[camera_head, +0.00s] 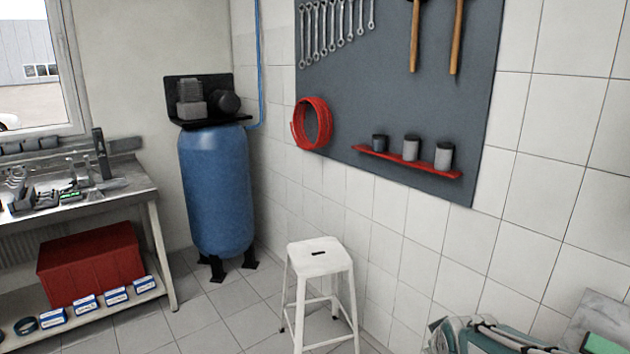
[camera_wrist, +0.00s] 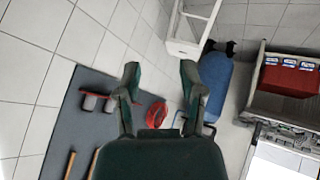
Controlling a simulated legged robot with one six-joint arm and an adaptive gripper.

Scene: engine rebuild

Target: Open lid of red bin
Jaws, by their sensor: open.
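The red bin (camera_head: 90,266) sits on the lower shelf of the workbench at the left in the head view. Its top looks flat and closed. In the wrist view the red bin (camera_wrist: 290,80) shows at the far right, in a tilted, nearly inverted picture. My gripper (camera_wrist: 160,75) is open and empty, its two fingers apart in the middle of the wrist view. It is well away from the bin. In the head view the gripper is not visible; some of my own body shows at the lower right.
The workbench (camera_head: 150,188) carries tools above the bin. Several small blue-and-white boxes (camera_head: 85,303) line the shelf edge in front of it. A blue tank (camera_head: 215,190) stands right of the bench, and a white stool (camera_head: 318,253) stands on the floor. Tiled floor (camera_head: 215,318) between them is clear.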

